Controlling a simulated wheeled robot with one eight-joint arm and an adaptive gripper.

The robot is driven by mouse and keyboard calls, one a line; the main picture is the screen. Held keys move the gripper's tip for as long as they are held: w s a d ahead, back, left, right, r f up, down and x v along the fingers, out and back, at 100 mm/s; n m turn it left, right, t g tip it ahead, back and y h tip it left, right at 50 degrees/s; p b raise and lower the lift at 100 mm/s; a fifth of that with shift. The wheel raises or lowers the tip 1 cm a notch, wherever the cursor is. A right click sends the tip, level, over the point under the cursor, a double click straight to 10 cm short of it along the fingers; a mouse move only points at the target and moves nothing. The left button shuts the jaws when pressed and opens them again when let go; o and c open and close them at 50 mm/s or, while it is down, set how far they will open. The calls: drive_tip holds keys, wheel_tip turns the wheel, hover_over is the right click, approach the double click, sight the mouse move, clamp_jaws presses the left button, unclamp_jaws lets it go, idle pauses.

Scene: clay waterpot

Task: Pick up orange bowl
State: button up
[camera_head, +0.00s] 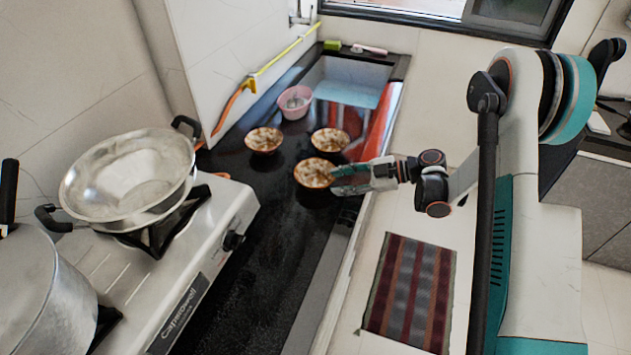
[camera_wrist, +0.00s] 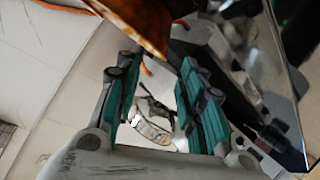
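Three orange patterned bowls stand on the black counter: a near one (camera_head: 314,173), one at the back left (camera_head: 264,140) and one at the back right (camera_head: 330,140). My gripper (camera_head: 338,180) is at the right side of the near bowl, with its fingertips close to the rim. In the wrist view an orange bowl (camera_wrist: 142,22) shows at the top edge, just ahead of my fingertips (camera_wrist: 158,62). The fingers are apart, with a clear gap between them. I cannot tell whether a finger touches the bowl.
A pink bowl (camera_head: 295,102) stands behind the orange bowls, near the sink (camera_head: 349,91). A white stove (camera_head: 215,225) with a steel pan (camera_head: 130,178) and a pot (camera_head: 38,290) is on the left. A striped mat (camera_head: 410,290) lies on the floor. The near counter is clear.

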sight(324, 184)
drive_tip(key=b+x, duration=0.2)
drive_tip(key=x, duration=0.3)
drive_tip(key=shift+w+a+f, duration=0.15)
drive_tip(key=shift+a, duration=0.15)
clamp_jaws()
